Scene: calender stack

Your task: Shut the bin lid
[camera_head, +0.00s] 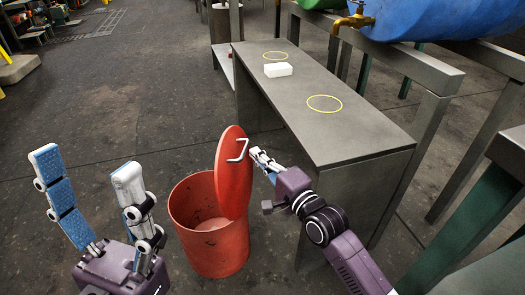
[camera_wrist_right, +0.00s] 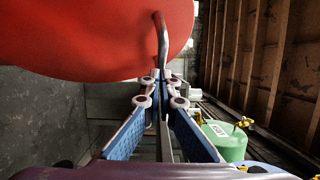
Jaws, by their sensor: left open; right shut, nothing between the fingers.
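The red bin (camera_head: 212,245) stands on the floor, its mouth partly open. Its red lid (camera_head: 234,178) stands nearly upright at the right side of the rim, with a metal handle (camera_head: 239,149) on its right-hand face. The lid (camera_wrist_right: 100,35) and handle (camera_wrist_right: 161,45) also show in the right wrist view. My right gripper (camera_head: 256,152) is shut and empty, its tips close beside the handle; I cannot tell if they touch it. In the right wrist view the fingertips (camera_wrist_right: 161,78) meet just below the handle. My left gripper (camera_head: 85,168) is open and empty, left of the bin.
A grey bench (camera_head: 330,133) stands right of the bin, with a white block (camera_head: 278,69) and two yellow rings on top. A blue barrel (camera_head: 430,20) with a brass tap lies on a metal stand behind.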

